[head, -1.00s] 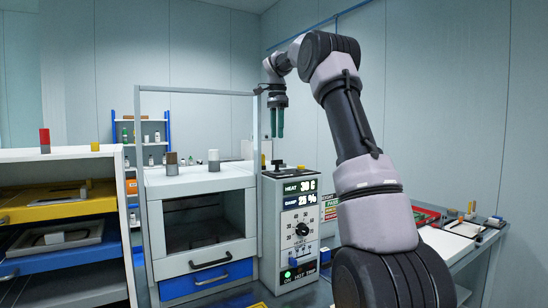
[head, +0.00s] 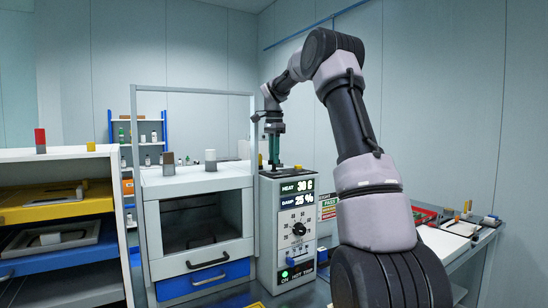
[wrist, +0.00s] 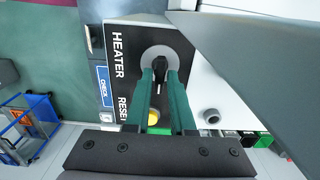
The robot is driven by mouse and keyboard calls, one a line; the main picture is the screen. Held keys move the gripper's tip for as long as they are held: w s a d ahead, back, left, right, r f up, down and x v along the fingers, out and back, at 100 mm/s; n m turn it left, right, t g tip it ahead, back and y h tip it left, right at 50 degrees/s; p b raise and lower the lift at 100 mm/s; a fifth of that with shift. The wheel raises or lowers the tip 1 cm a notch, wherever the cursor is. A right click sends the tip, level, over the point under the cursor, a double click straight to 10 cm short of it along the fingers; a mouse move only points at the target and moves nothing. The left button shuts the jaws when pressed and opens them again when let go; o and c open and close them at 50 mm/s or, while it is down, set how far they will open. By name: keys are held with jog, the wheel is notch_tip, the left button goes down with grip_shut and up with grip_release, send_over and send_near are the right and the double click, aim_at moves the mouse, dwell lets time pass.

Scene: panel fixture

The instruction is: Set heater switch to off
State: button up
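The heater switch is a black knob (wrist: 160,73) on a grey disc beside the word HEATER in the wrist view. My gripper (wrist: 160,76) has its two green fingers apart, with the tips on either side of the knob; I cannot tell whether they touch it. In the head view my gripper (head: 273,163) points straight down at the top of the white control box (head: 267,230). There the fingers largely hide the knob. The box's front display (head: 297,193) reads HEAT 30 and DAMP 25 %, and a green lamp (head: 284,274) is lit below.
A yellow RESET button (wrist: 154,117) shows between my fingers, near the knob. A dial (head: 298,229) is on the box's front. A cabinet with a blue drawer (head: 203,280) stands left of the box, and a bench with trays (head: 450,245) stands at right.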

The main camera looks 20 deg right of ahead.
grip_shut()
jog(key=shift+n, duration=0.3)
jog(key=n, duration=0.3)
jog(key=shift+n, duration=0.3)
jog(key=n, duration=0.4)
jog(key=shift+n, duration=0.3)
jog(key=n, duration=0.4)
jog(key=shift+n, duration=2.5)
